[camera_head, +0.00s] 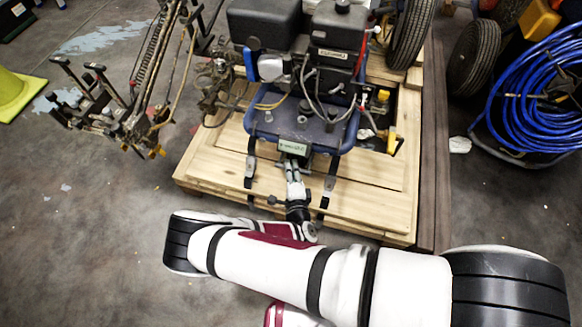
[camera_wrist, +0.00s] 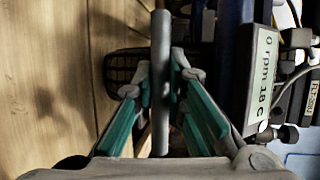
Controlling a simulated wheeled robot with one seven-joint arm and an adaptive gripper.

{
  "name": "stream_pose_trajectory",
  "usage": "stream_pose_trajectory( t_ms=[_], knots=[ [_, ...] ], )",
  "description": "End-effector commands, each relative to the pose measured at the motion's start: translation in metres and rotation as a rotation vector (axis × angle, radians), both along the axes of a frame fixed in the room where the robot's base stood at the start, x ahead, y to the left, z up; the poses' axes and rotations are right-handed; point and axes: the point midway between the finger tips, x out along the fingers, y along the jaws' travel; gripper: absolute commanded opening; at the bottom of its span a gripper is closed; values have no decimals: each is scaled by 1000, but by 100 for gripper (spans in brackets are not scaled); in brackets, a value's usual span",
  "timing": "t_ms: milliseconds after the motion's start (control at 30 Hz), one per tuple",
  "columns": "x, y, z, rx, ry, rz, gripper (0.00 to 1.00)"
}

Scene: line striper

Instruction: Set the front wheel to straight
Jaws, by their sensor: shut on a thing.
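The line striper (camera_head: 300,105) stands on a wooden pallet (camera_head: 220,165), with a blue frame and a small display (camera_head: 293,148) at its near side. My gripper (camera_head: 292,168) reaches to just below this display. In the wrist view, my gripper (camera_wrist: 160,78) has its teal-padded fingers closed around a grey round bar (camera_wrist: 160,40), which runs up and down the picture. A dark treaded tyre (camera_wrist: 122,68) shows behind the fingers, partly hidden by them; it may be the front wheel. Its angle is hard to tell. The display also shows in the wrist view (camera_wrist: 262,75).
A blue hose coil (camera_head: 535,100) and tyres stand at the right. A metal frame with rods (camera_head: 130,120) stands at the left. The floor at the lower left is clear.

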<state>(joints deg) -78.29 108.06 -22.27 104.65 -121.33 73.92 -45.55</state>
Motion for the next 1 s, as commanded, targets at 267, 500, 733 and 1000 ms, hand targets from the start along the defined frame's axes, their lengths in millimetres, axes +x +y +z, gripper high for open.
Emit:
stream_pose_trajectory(
  t_ms=[267, 500, 733, 1000],
  knots=[
    [0, -1, -1, -3, 1, 8, 0],
    [-1, -1, -1, -2, 1, 8, 33],
    [-1, 0, 0, -1, 1, 8, 33],
    [-29, -6, 5, -3, 3, 10, 33]
  ],
)
